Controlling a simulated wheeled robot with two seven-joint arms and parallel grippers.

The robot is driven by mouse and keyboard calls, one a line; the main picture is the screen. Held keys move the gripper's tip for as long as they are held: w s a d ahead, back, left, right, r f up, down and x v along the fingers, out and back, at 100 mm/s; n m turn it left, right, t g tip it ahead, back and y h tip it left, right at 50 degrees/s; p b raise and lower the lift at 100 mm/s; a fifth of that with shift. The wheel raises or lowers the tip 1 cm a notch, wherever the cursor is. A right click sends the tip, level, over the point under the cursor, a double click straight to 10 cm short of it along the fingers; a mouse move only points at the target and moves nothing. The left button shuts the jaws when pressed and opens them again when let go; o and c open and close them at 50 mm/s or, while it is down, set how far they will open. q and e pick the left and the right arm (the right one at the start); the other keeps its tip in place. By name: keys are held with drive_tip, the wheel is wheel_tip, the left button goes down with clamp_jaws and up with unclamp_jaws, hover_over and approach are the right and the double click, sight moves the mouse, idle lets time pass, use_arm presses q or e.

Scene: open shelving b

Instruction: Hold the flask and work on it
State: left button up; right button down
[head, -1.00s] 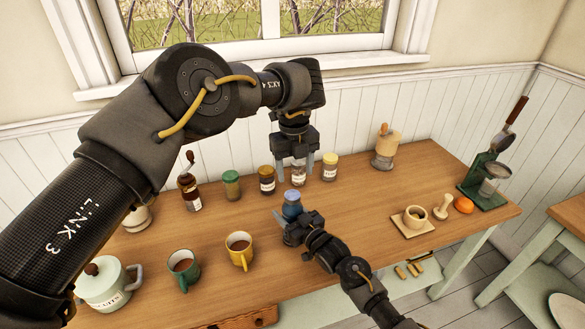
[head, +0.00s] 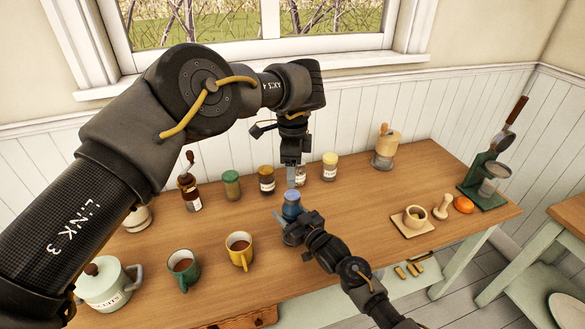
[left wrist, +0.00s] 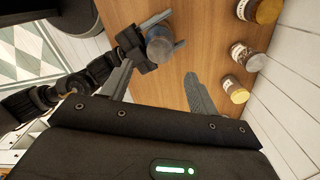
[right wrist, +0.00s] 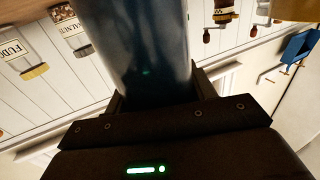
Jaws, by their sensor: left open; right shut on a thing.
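The blue flask (head: 292,207) stands upright near the middle of the wooden table. My right gripper (head: 290,220) is shut around it from the front; in the right wrist view the flask (right wrist: 140,45) fills the space between the fingers. My left gripper (head: 291,178) is open and empty, pointing down just above the flask. In the left wrist view the flask (left wrist: 160,46) lies beyond the gap between the open left fingers (left wrist: 158,88), not between them. The right gripper hides the flask's lower part in the head view.
Several jars stand behind, including a yellow-lidded jar (head: 329,167) and a brown jar (head: 266,179). A yellow mug (head: 239,252) and green mug (head: 183,269) stand to the left. The table between flask and board is clear.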

sight(293, 195)
use_arm(q)
drive_tip(key=shift+f, duration=4)
drive_tip(key=c, duration=1)
drive_tip(key=m, duration=0.6)
drive_tip(key=shift+m, duration=0.3)
drive_tip(key=m, duration=1.5)
drive_tip(key=shift+m, duration=0.3)
drive_tip(key=o, duration=1.1)
